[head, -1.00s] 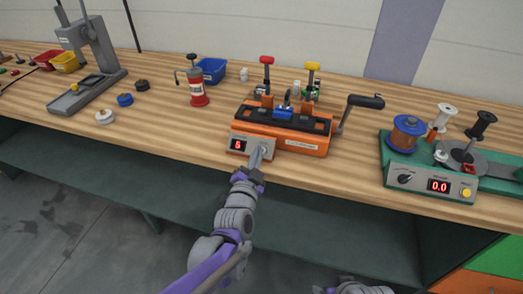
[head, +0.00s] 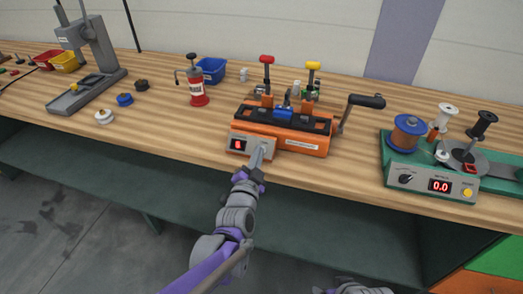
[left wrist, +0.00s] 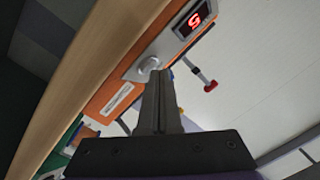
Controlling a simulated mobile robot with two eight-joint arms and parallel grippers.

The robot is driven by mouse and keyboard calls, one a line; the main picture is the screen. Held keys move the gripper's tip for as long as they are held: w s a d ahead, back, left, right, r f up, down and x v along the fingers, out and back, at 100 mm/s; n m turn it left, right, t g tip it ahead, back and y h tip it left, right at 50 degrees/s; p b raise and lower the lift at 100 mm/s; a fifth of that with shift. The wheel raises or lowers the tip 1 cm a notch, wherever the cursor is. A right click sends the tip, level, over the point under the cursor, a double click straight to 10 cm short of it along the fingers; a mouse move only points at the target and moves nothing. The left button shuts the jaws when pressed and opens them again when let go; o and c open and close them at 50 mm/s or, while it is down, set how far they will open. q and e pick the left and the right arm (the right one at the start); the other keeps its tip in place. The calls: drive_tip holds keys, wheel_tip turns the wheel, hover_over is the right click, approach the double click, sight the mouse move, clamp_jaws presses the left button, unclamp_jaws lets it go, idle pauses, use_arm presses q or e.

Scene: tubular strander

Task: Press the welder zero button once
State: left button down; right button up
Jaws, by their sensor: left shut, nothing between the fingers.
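The welder is an orange unit (head: 290,143) with a black top, standing near the front edge of the bench. Its grey front panel (head: 231,143) carries a small red digit display (head: 238,144), which also shows in the left wrist view (left wrist: 194,18) and seems to read 5 there. A round silver button (left wrist: 149,65) sits beside the display in the left wrist view. My left gripper (head: 262,148) is shut and empty, its tips at the panel. In the left wrist view its fingertips (left wrist: 158,74) are right at the button; I cannot tell whether they touch. The tips hide the button in the head view.
A black-handled crank (head: 362,102) sticks out at the welder's right. A green spool unit (head: 420,178) with a 0.0 display stands further right. The bench front left of the welder is clear.

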use_arm(q)
drive_tip(key=shift+w+f, duration=0.15)
idle(0.5)
drive_tip(key=shift+s+a+r+p, duration=0.15)
drive_tip(key=shift+s+r+p, duration=0.3)
drive_tip(key=shift+s+r, duration=0.1)
drive_tip(key=s+r+p, duration=0.1)
drive_tip(key=s+a+r+p, duration=0.1)
drive_tip(key=s+r+p, duration=0.1)
drive_tip(key=shift+s+r, duration=0.15)
drive_tip(key=shift+r, duration=0.15)
drive_tip(key=shift+a, duration=0.1)
idle(0.8)
